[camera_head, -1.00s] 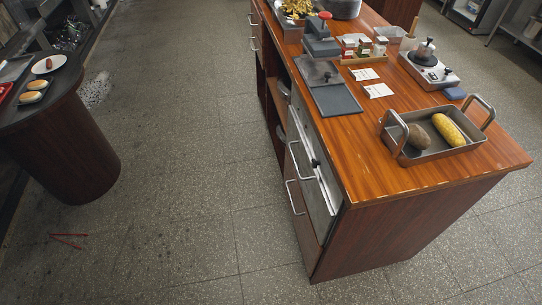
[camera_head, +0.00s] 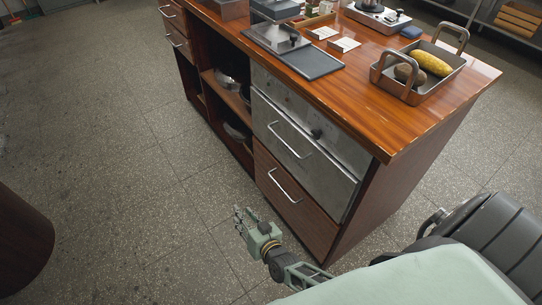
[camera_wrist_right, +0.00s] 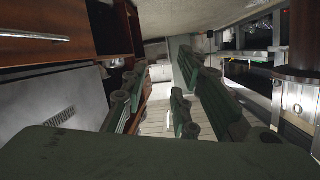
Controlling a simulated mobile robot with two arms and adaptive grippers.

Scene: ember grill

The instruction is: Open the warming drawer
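The warming drawer appears to be the steel-fronted drawer (camera_head: 308,154) in the counter's near side, with a bar handle (camera_head: 290,140). Its front looks flush with the counter, so it appears closed. A wooden drawer (camera_head: 296,201) with its own bar handle lies below it. My right gripper (camera_head: 239,217) is low in front of the drawers, left of the lower handle and apart from both handles. In the right wrist view its green fingers are spread, with nothing between them. A handled wooden drawer (camera_wrist_right: 45,35) and a steel panel (camera_wrist_right: 55,105) show left there. My left gripper is out of view.
Open shelves (camera_head: 227,100) with metal bowls are left of the drawers. The counter top (camera_head: 375,119) holds a roasting pan (camera_head: 428,88). Bare floor (camera_head: 150,190) lies in front; a round dark table (camera_head: 22,245) stands at left.

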